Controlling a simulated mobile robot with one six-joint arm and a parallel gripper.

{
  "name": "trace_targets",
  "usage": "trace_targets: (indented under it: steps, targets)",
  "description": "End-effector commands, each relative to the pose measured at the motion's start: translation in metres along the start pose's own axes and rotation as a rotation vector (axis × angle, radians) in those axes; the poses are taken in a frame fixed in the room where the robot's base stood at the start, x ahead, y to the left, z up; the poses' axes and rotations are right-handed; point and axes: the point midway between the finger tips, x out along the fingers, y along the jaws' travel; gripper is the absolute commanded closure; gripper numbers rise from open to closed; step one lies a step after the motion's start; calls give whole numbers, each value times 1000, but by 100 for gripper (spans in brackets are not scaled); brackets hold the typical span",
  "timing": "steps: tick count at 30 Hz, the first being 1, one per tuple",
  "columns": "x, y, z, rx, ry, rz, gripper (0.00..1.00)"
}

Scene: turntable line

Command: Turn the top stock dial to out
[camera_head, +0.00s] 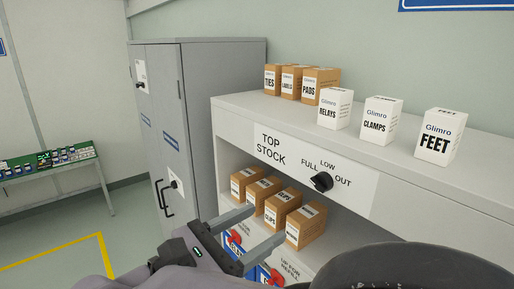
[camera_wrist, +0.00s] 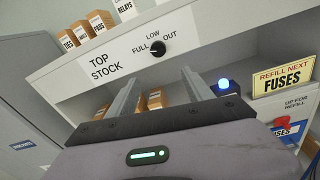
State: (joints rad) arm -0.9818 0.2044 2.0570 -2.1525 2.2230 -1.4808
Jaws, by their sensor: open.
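The top stock dial (camera_head: 321,182) is a black knob on the white TOP STOCK label plate (camera_head: 270,165), on the front of the shelf unit's top. FULL, LOW and OUT are printed around it from left to right. Its pointer is small and seems to lean toward FULL, but I cannot read it surely. In the wrist view the dial (camera_wrist: 158,47) shows just beyond the fingertips. My gripper (camera_head: 267,224) is open and empty, below and left of the dial, apart from it. Its two fingers also show in the wrist view (camera_wrist: 162,73).
White boxes (camera_head: 381,120) and brown boxes (camera_head: 300,85) stand on the unit's top. More brown boxes (camera_head: 285,207) fill the shelf below. A grey cabinet (camera_head: 160,125) stands left. The wrist view shows a blue lamp (camera_wrist: 223,84) and a yellow FUSES sign (camera_wrist: 284,78).

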Motion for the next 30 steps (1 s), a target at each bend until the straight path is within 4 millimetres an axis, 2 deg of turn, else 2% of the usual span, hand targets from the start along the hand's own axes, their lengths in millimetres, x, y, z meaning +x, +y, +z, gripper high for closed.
trace_targets:
  steps: [1,2,5,15,21,25,30]
  targets:
    - [-5,6,8,-10,-15,18,40]
    - [-5,8,8,-13,-21,22,40]
    - [8,8,5,-16,-27,22,40]
    - [110,9,8,-15,-25,18,40]
    - [152,10,9,-14,-24,21,40]
    - [164,11,9,-13,-23,23,40]
    - [168,11,9,-14,-23,25,40]
